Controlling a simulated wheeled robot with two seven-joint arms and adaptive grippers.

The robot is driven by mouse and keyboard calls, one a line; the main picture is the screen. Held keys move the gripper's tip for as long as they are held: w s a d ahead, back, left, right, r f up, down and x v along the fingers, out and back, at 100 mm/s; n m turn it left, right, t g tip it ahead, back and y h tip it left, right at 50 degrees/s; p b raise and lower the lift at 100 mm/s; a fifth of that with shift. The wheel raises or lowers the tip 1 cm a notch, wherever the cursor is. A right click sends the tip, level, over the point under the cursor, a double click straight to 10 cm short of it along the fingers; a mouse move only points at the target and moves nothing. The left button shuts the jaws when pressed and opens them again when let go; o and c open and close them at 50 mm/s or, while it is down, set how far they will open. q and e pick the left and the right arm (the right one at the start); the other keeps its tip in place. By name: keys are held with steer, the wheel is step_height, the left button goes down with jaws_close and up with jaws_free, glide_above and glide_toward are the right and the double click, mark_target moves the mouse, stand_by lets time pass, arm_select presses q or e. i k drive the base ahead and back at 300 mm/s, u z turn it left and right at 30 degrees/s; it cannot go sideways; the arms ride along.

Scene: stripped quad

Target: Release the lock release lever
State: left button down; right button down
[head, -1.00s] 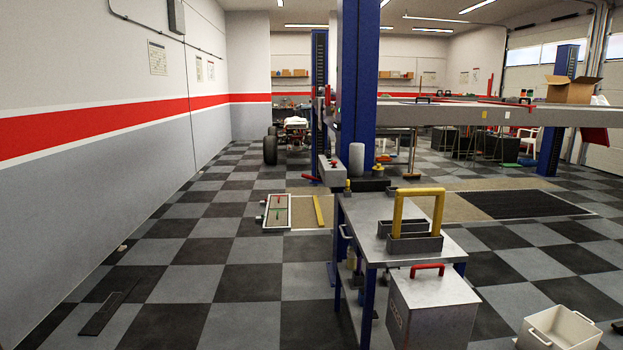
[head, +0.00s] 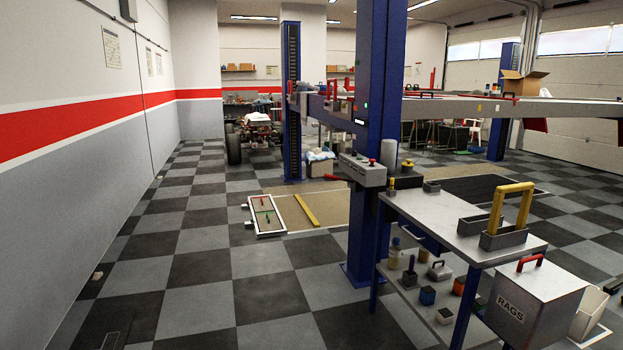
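A grey control box (head: 362,171) is mounted on the near blue lift post (head: 376,100), right of the middle of the head view. A short red-gripped lever (head: 336,177) sticks out to the left, low beside the box. It looks like the lock release lever, but no label can be read. A red knob (head: 372,162) sits on top of the box. Neither of my grippers is in view, and nothing touches the lever.
A metal workbench (head: 450,222) with a yellow-handled tote (head: 512,215) stands right of the post. A RAGS bin (head: 530,305) is in front of it. A white-framed panel (head: 263,215) lies on the floor left of the post. The checkered floor (head: 220,265) at left is open.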

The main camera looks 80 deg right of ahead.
mark_target(329, 177)
steer(key=i, duration=0.8)
steer(key=z, duration=2.5)
steer(key=i, duration=2.5)
steer(key=z, duration=0.7)
